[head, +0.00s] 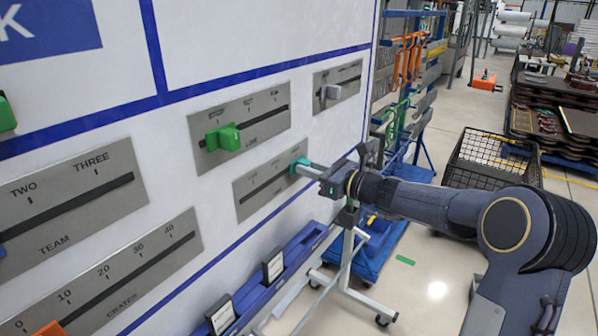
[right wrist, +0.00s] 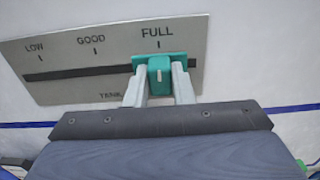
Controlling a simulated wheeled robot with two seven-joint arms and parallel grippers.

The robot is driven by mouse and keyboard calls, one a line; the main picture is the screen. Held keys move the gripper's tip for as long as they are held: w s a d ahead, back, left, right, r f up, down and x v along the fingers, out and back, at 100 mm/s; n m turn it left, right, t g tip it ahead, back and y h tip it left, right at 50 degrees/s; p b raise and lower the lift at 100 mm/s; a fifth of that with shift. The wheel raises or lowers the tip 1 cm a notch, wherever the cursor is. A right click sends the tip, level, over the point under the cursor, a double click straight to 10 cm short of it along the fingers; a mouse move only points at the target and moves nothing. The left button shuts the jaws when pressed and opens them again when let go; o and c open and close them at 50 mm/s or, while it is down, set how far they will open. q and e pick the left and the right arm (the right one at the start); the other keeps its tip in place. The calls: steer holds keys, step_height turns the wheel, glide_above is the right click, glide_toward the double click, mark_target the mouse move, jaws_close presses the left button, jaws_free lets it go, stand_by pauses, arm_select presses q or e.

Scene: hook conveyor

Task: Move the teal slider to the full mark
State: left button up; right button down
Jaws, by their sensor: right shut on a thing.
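The teal slider (right wrist: 159,77) sits in the slot of the grey TANK plate (right wrist: 80,85), at the right end under the FULL mark (right wrist: 157,32). LOW and GOOD lie to its left along the same slot. My right gripper (right wrist: 159,90) is shut on the slider, with a pale finger on each side of it. In the head view my right gripper (head: 308,172) reaches in from the right to the slider (head: 297,165) at the plate's far end. My left gripper is not in view.
Above is a LINE plate with a green slider (head: 224,138), and farther right a plate with a grey slider (head: 332,92). A CRATES plate (head: 110,275) is lower left. A blue ledge (head: 300,245) and a wheeled stand are below. A black crate (head: 485,160) stands behind my arm.

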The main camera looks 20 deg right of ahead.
steer(key=shift+w+d+r, duration=0.1)
steer(key=shift+d+r, duration=0.05)
steer(key=shift+d, duration=0.1)
steer(key=c, duration=1.2)
jaws_free()
steer(key=shift+w, duration=0.1)
steer(key=shift+c, duration=0.2)
steer(key=b+v, duration=0.1)
steer(key=v, duration=0.7)
steer(key=shift+b, duration=0.4)
steer(key=shift+a, duration=0.1)
